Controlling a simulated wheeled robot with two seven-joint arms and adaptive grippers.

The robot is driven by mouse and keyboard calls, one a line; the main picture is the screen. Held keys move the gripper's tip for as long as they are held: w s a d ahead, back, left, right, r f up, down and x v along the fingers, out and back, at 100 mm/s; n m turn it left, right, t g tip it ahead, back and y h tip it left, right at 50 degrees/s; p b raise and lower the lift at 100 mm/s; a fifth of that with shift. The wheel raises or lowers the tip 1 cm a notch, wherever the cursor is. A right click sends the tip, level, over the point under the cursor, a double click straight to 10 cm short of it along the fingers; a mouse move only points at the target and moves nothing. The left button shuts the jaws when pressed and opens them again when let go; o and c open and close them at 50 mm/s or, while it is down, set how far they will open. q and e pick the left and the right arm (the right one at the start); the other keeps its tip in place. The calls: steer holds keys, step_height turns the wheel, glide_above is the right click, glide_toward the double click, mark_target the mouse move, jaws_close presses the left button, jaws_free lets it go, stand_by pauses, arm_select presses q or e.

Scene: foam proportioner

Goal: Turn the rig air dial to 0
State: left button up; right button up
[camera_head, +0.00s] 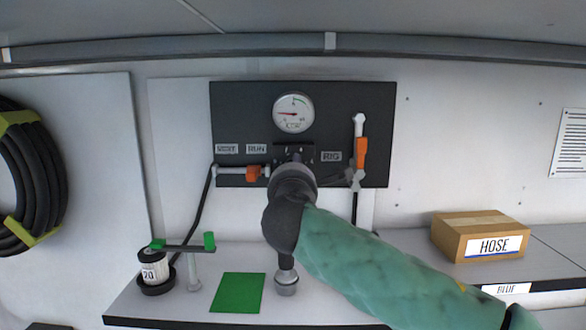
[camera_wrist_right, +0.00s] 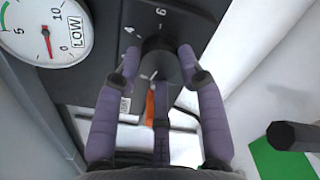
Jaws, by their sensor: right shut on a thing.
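The black control panel (camera_head: 230,105) stands at the back with a round white gauge (camera_head: 293,113) near its top. The gauge also shows in the right wrist view (camera_wrist_right: 40,25), with a red needle and a LOW label. The rig air dial is a dark round knob (camera_wrist_right: 160,68) on a plate with the numbers 4, 6 and 0 in sight. My right gripper (camera_wrist_right: 160,72) is shut on the knob, with purple fingers on both sides. In the head view the right gripper (camera_head: 294,165) covers most of the dial. I cannot tell which number the knob points at. My left gripper is not in view.
Orange valve handles sit left (camera_head: 253,173) and right (camera_head: 361,150) of the dial, the right one by the RIG label (camera_head: 331,156). A green pad (camera_head: 238,293), a white canister (camera_head: 153,268) and a green-ended bar (camera_head: 185,247) are on the bench. A HOSE box (camera_head: 482,236) stands right.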

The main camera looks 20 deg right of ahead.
stand_by(0.6)
steer(key=o, duration=1.2)
steer(key=shift+d, duration=0.1)
steer(key=shift+c, duration=0.2)
steer(key=v, duration=1.2)
